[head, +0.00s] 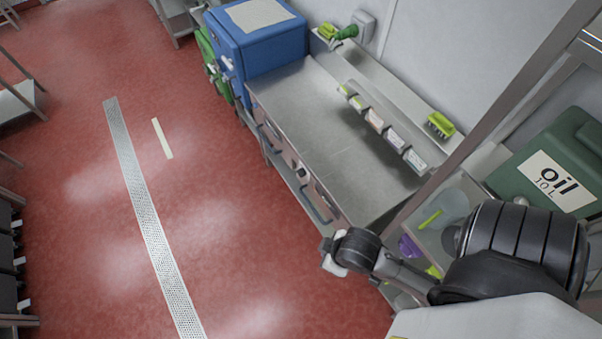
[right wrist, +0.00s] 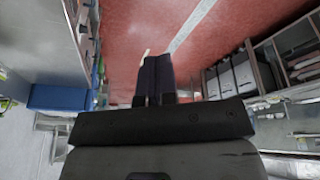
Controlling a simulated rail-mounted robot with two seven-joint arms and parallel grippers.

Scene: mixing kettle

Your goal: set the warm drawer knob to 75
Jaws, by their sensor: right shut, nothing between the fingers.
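The steel counter unit (head: 345,155) has a front with drawers, bar handles and small control panels. A small round knob (head: 302,171) shows on that front between handles; its setting is too small to read. My right arm comes in from the lower right in the head view and its wrist end is near the counter's near corner. My right gripper (right wrist: 155,78) is shut and empty in the right wrist view, with its two dark fingers together over the floor. The drawer front (right wrist: 82,25) is at that view's left edge, apart from the fingers. My left gripper is not in view.
A blue box (head: 258,40) stands at the counter's far end. A sloped rack with labelled bins (head: 375,122) and a green brush (head: 440,125) are along the wall. A green oil canister (head: 550,165) is at the right. The red floor (head: 215,200) before the counter is clear.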

